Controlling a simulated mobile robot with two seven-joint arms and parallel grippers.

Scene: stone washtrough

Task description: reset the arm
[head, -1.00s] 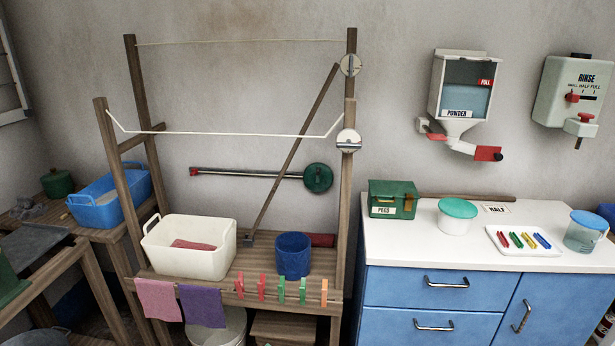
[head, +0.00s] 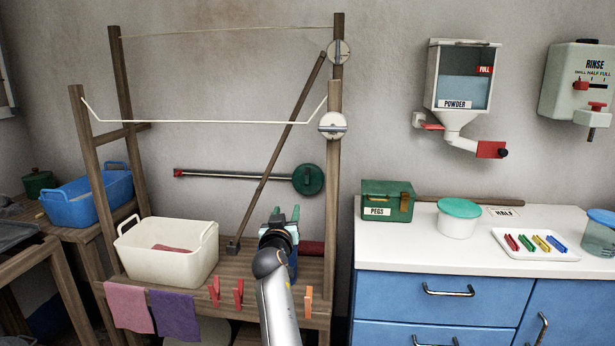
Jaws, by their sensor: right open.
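My right gripper (head: 283,215) is in the head view, at the lower middle, with its arm coming up from the bottom edge. Its jaws are open, and I see nothing between them. It shows in front of the blue tub (head: 293,262), which is mostly hidden behind it on the wooden rack. My left gripper is not in view.
A white basin (head: 168,262) with a reddish cloth stands left of my gripper on the rack (head: 134,290). Red pegs (head: 238,293) and two cloths hang on its front edge. The white counter (head: 390,247) at right holds a green pegs box (head: 388,201) and a lidded tub (head: 459,218).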

